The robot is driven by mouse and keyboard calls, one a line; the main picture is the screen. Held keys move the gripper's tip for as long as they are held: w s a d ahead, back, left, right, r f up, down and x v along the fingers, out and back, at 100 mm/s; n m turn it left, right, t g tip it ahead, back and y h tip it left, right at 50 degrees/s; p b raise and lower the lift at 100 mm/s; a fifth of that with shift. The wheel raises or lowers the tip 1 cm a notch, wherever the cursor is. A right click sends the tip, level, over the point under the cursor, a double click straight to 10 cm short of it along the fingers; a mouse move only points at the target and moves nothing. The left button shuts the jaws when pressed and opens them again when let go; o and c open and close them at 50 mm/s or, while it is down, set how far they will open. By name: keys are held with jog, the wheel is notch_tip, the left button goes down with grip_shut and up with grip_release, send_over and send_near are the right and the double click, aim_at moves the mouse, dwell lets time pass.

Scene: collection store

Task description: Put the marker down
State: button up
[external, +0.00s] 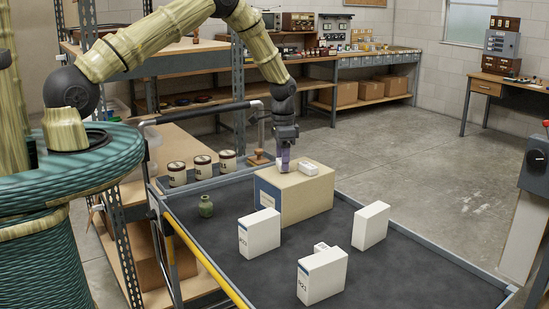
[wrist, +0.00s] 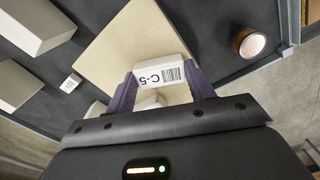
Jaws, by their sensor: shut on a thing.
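My gripper (external: 285,167) points down over the top of a tan box (external: 310,196) on the cart. In the wrist view, its purple fingers (wrist: 158,85) are shut on the marker (wrist: 160,75), a small white block labelled C-5 with a barcode. The marker is at the tan box's top (wrist: 125,42); I cannot tell whether it touches. In the external view the fingers mostly hide it. Another white block (external: 308,168) lies on the box top, just right of the fingers.
White boxes (external: 259,232) (external: 370,225) (external: 322,275) stand on the dark cart top (external: 400,270), with a small white block (external: 321,247) among them. A green vase (external: 206,207) stands at the left. The cart's front right is clear.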

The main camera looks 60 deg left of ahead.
jog(key=shift+f, duration=0.15)
jog(key=o, duration=0.9)
jog(key=shift+o, duration=0.2)
notch_tip(320, 180, up, 12)
jog(key=b, duration=0.4)
jog(key=s+d+r+n+t, duration=0.1)
jog(key=s+r+n, duration=0.1)
jog(key=s, duration=1.1)
jog(key=s+d+r+n+t, duration=0.1)
jog(key=s+r, duration=0.3)
jog(key=s, duration=0.9)
jog(key=shift+d+n+t, duration=0.3)
jog(key=shift+d+n, duration=0.15)
jog(key=shift+n, duration=0.35)
